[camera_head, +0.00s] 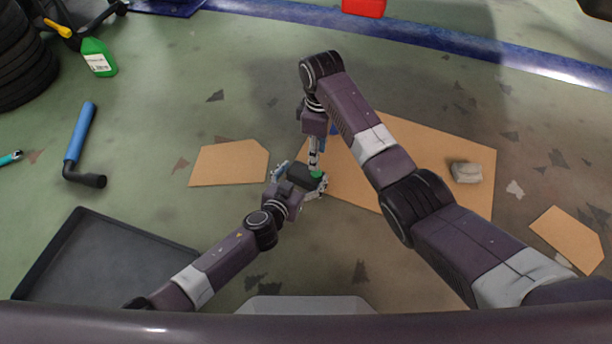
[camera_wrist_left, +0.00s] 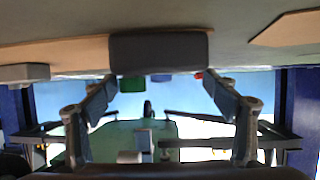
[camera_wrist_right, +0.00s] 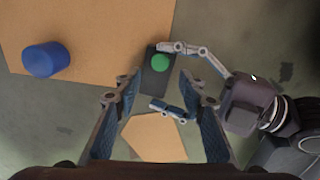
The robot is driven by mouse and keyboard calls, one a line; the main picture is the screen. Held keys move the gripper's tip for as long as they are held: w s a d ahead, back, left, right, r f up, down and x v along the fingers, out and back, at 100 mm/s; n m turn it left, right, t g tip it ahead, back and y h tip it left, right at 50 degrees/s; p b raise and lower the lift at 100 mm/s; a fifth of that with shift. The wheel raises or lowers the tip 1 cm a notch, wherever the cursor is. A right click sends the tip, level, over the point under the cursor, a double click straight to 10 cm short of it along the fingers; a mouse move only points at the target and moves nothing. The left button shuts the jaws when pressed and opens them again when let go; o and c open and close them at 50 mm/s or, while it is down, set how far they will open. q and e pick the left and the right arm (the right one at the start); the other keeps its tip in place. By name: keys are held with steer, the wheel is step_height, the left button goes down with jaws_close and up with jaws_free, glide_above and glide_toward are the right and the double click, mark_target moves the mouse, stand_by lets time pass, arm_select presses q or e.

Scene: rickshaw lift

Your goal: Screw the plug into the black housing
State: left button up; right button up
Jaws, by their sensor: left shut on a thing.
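The black housing (camera_head: 302,175) is a dark block between the fingers of my left gripper (camera_head: 299,179), which is shut on it just above the floor. A round green piece (camera_wrist_right: 161,62), possibly the plug, shows on the housing's upper face near one end; whether it is seated I cannot tell. The housing (camera_wrist_right: 156,84) also shows in the right wrist view and at the top of the left wrist view (camera_wrist_left: 160,52). My right gripper (camera_wrist_right: 165,102) points down above the housing; its fingers are apart, with nothing held between them.
A blue cylinder (camera_wrist_right: 45,59) stands on the large cardboard sheet (camera_head: 440,150). A smaller cardboard piece (camera_head: 228,163), a blue-handled tool (camera_head: 80,135) and a black tray (camera_head: 105,265) lie to the left.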

mark_target(317, 173)
steer(key=shift+f, duration=4)
jaws_close()
steer(key=m, duration=0.6)
steer(key=shift+m, duration=0.3)
steer(key=shift+o, duration=0.3)
jaws_free()
